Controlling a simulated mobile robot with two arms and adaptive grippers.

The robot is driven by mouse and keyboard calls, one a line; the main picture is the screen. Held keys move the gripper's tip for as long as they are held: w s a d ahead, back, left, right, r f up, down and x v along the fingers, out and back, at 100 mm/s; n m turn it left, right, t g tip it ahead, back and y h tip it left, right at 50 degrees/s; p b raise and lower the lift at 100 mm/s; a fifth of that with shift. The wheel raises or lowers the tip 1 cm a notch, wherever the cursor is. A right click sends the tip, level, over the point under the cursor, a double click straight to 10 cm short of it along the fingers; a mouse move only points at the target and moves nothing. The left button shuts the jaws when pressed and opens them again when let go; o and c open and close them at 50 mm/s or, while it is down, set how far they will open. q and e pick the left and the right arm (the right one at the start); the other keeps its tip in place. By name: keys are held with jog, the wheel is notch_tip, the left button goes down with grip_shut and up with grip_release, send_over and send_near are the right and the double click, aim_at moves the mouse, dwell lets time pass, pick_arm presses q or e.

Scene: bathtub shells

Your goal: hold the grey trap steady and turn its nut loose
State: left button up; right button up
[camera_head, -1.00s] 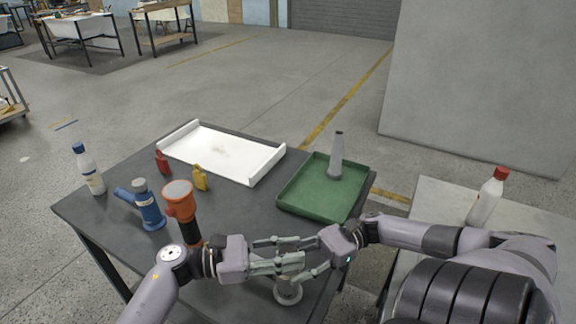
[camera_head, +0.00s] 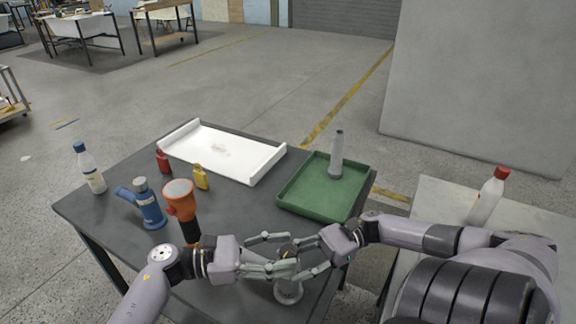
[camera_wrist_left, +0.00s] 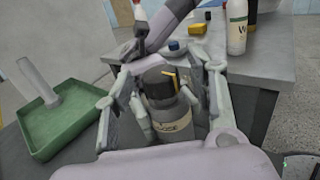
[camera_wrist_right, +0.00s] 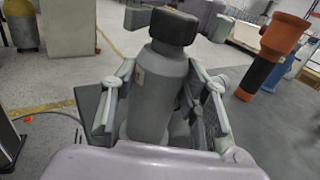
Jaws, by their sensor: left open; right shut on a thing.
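The grey trap (camera_head: 289,292) stands upright near the front edge of the dark table, mostly hidden by my grippers in the head view. Its grey body (camera_wrist_right: 152,95) carries a label, part of which reads "OSE" in the left wrist view. Its dark nut (camera_wrist_left: 160,82) sits on top, with a yellow mark. My right gripper (camera_wrist_right: 160,95) is shut on the trap's body, one finger on each side. My left gripper (camera_head: 279,253) is open, its fingers spread on either side of the nut; whether they touch it I cannot tell.
A green tray (camera_head: 293,203) holds a grey tapered piece (camera_head: 336,157). A white tray (camera_head: 232,170) lies at the back. An orange-and-black tool (camera_head: 180,205), a blue bottle (camera_head: 148,208), small red (camera_head: 163,162) and yellow (camera_head: 201,178) containers and a white bottle (camera_head: 88,170) stand left.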

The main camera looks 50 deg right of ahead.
pick_arm(q)
jog(key=v, duration=1)
jog(key=shift+a, duration=0.15)
jog(key=s+n+t+h, duration=0.1)
jog(key=s+n+t, duration=1.25)
jog(key=t, duration=0.65)
jog(key=x, duration=1.1)
jog(key=shift+w+f, duration=0.15)
jog(key=shift+w, duration=0.25)
